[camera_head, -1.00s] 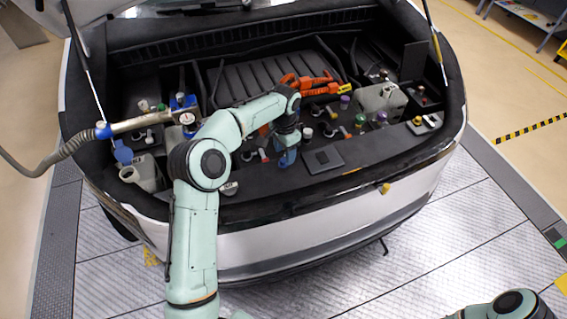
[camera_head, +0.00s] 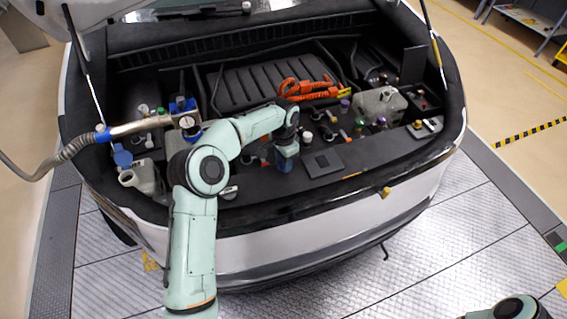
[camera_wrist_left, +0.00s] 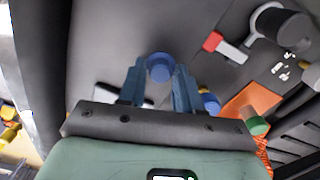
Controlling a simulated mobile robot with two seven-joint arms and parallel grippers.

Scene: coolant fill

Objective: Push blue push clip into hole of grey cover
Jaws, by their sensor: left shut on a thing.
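My left gripper (camera_head: 285,165) hangs low over the front right-of-centre part of the grey cover (camera_head: 247,187) in the open car bay. In the left wrist view, the two blue fingers (camera_wrist_left: 160,80) are shut on a round blue push clip (camera_wrist_left: 159,67), gripped between their tips. The grey cover (camera_wrist_left: 110,38) fills the background there. The hole is not visible beneath the clip, and I cannot tell whether the clip touches the cover. A second blue round part (camera_wrist_left: 209,101) shows beside the right finger. My right gripper is not in view.
A dark square plate (camera_head: 323,162) lies right of my left gripper. An orange cable (camera_head: 308,90) is behind it. A red-ended part (camera_wrist_left: 222,46) and a green cap (camera_wrist_left: 256,125) are nearby. A filling hose (camera_head: 140,124) comes in from the left.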

